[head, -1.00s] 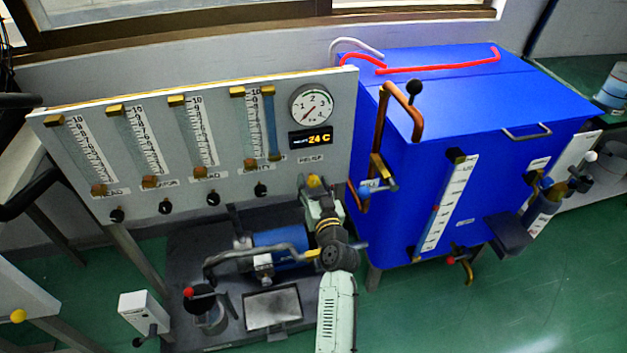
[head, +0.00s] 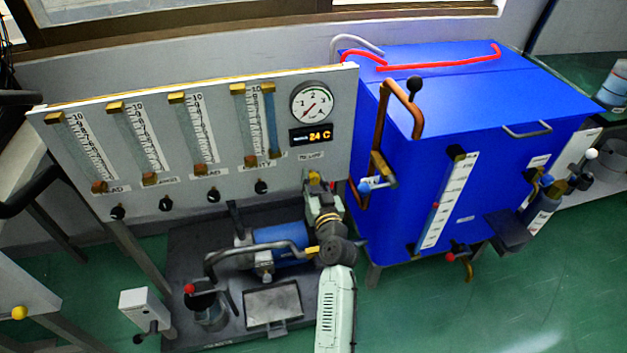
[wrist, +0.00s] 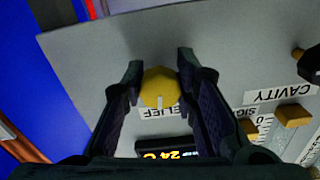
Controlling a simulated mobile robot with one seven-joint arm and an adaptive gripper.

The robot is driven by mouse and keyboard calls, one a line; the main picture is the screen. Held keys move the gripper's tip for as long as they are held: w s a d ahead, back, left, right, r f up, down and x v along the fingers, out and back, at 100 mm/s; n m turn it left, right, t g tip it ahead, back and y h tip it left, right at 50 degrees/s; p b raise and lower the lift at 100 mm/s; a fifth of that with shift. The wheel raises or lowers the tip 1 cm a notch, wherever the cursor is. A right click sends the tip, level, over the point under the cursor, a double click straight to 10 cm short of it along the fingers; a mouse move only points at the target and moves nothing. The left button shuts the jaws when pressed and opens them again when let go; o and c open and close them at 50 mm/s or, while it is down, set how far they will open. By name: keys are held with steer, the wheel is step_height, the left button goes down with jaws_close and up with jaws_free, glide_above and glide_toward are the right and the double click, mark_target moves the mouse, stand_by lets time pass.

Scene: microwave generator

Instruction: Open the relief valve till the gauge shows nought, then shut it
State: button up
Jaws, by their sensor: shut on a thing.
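The relief valve is a round yellow knob (wrist: 158,87) on the grey panel, with a pale line mark that points down in the wrist view. My gripper (wrist: 160,73) has its two dark fingers on either side of the knob and is shut on it. In the head view the knob (head: 314,177) shows only as a small yellow patch beside my gripper (head: 316,184), under the RELIEF label (head: 311,155). The round gauge (head: 312,102) sits above it; its red needle points to the lower left, and the exact reading is too small to tell.
An orange "24 C" display (head: 311,135) is below the gauge. Several black knobs (head: 261,187) line the panel's lower edge. A blue tank (head: 470,120) with copper pipe (head: 416,120) stands close on the right.

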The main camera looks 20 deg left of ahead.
jaws_close()
steer(key=shift+m, duration=0.3)
steer(key=m, duration=0.2)
steer(key=shift+m, duration=0.3)
steer(key=m+p, duration=0.1)
steer(key=m, duration=0.3)
steer(key=shift+a+r+m, duration=0.1)
steer(key=shift+r+m, duration=0.05)
steer(key=shift+m, duration=0.15)
steer(key=m+p, duration=0.1)
steer(key=m, duration=0.3)
steer(key=shift+s+r+p, duration=0.1)
steer(key=shift+p, duration=0.2)
steer(key=shift+m+p, duration=0.65)
steer(key=shift+m, duration=1.35)
steer(key=o, duration=1.1)
jaws_free()
steer(key=shift+c, duration=0.2)
